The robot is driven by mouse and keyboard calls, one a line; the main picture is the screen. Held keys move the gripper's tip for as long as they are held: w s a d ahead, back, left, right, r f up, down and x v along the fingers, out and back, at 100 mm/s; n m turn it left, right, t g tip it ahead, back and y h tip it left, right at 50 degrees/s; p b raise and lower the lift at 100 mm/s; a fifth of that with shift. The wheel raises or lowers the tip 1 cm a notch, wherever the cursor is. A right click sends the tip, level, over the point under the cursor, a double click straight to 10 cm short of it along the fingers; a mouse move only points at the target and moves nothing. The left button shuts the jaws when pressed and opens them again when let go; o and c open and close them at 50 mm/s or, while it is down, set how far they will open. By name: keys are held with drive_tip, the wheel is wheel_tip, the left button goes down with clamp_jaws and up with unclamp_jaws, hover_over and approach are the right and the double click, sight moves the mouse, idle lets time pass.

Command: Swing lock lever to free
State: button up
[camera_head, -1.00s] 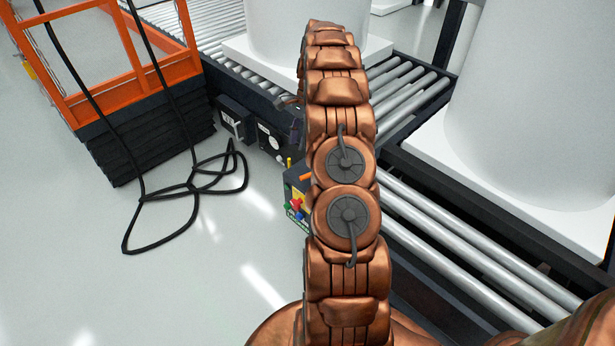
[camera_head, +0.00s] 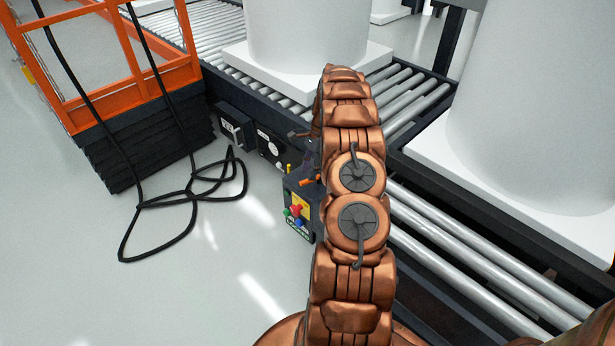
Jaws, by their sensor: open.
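A dark control box (camera_head: 299,222) stands beside the conveyor, left of my arm. Its face carries red, blue and green knobs and a yellow panel. A short orange lever (camera_head: 310,181) sticks out near the box top, partly behind my arm; I cannot tell for sure that it is the lock lever. A thin yellow post (camera_head: 289,168) stands beside it. My gripper (camera_head: 303,146) is mostly hidden behind the copper arm. Only small dark parts show at the arm's left edge, above the box and apart from the orange lever in the picture. It is open.
An orange-railed lift platform (camera_head: 100,108) with a black base stands at the left. A black cable (camera_head: 150,206) loops on the floor. Roller conveyors (camera_head: 455,245) carry large white tanks (camera_head: 305,35) on white bases.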

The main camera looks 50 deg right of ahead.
sight(310, 182)
drive_tip(key=shift+x, duration=1.3)
drive_tip(key=shift+c, duration=0.3)
drive_tip(key=shift+r, duration=0.1)
clamp_jaws()
